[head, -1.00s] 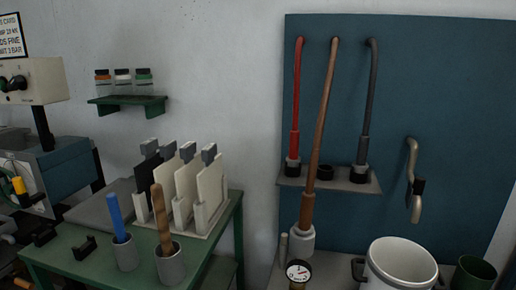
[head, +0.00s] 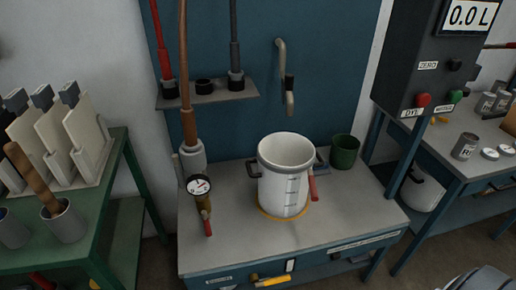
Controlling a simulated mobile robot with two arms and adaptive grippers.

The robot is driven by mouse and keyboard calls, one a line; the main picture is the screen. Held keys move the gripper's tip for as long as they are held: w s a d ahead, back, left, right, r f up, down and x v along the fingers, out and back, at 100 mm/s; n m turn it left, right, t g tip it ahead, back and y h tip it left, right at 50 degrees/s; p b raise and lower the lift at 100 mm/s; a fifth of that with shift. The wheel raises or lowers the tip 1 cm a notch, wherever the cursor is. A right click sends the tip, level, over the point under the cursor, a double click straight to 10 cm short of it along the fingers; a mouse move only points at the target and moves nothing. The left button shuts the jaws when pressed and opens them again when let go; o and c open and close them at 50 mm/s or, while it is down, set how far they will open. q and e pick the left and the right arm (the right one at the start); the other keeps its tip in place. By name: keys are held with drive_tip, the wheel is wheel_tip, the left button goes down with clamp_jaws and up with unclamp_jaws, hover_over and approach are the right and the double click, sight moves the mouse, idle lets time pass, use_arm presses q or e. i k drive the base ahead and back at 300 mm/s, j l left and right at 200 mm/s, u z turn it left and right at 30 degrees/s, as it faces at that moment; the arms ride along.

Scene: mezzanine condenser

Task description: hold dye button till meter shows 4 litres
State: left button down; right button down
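The meter (head: 468,16) at the top right has a lit display reading 0.0 L. It sits on a dark control box (head: 412,50). A red button (head: 424,99) is on the box's lower part, just above a small label that seems to read DYE. A green button (head: 456,96) is to its right, with another label I cannot read clearly. A dark knob or button (head: 455,65) is beside the ZERO label. A white graduated pot (head: 284,175) stands upright on the grey bench in the middle.
The pot stands on a yellow ring on the grey bench (head: 335,215). A green cup (head: 344,152) is behind it to the right. A gauge (head: 198,185) with a red-handled valve stands at left. Cans crowd the right table.

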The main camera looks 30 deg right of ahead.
sight(421, 100)
drive_tip(key=z, duration=1.9)
